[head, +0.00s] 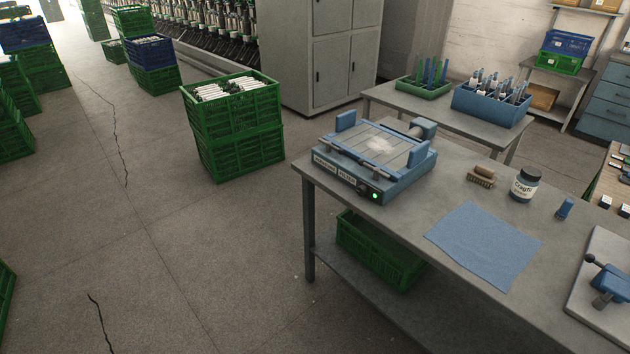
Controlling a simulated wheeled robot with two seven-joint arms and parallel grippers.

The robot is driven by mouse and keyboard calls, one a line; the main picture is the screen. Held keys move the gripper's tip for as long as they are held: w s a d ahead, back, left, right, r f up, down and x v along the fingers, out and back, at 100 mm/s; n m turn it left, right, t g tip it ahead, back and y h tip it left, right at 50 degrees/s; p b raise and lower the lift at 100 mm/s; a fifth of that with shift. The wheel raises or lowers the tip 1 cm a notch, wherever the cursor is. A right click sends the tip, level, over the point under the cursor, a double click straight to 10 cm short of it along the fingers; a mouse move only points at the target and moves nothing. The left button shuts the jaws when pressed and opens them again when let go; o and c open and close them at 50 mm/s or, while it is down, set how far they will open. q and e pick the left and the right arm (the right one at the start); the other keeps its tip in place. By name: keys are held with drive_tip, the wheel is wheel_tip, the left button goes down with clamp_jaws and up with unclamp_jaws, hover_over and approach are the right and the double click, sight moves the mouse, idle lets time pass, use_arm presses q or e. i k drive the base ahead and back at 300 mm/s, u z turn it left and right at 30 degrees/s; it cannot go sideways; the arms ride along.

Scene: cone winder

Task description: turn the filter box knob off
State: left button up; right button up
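The filter box (402,186) is a blue, low unit with a slatted grey top and a pale patch of dust or fluff on it. It sits at the far left corner of the grey workbench (400,232). Its front face carries white label plates (347,173). A small dark knob (362,188) appears to sit right of the labels; its setting is too small to read. Beside it a green light (375,196) is lit. Neither of my grippers is in view.
On the bench are a brush (481,177), a labelled jar (524,185), a small blue block (565,208), a blue cloth (484,244) and a blue clamp device (607,280). A green crate (350,240) is on the shelf below. Stacked green crates (240,150) stand left; floor between is open.

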sight(361, 190)
drive_tip(key=u, duration=0.35)
drive_tip(key=i, duration=1.1)
drive_tip(key=z, duration=0.15)
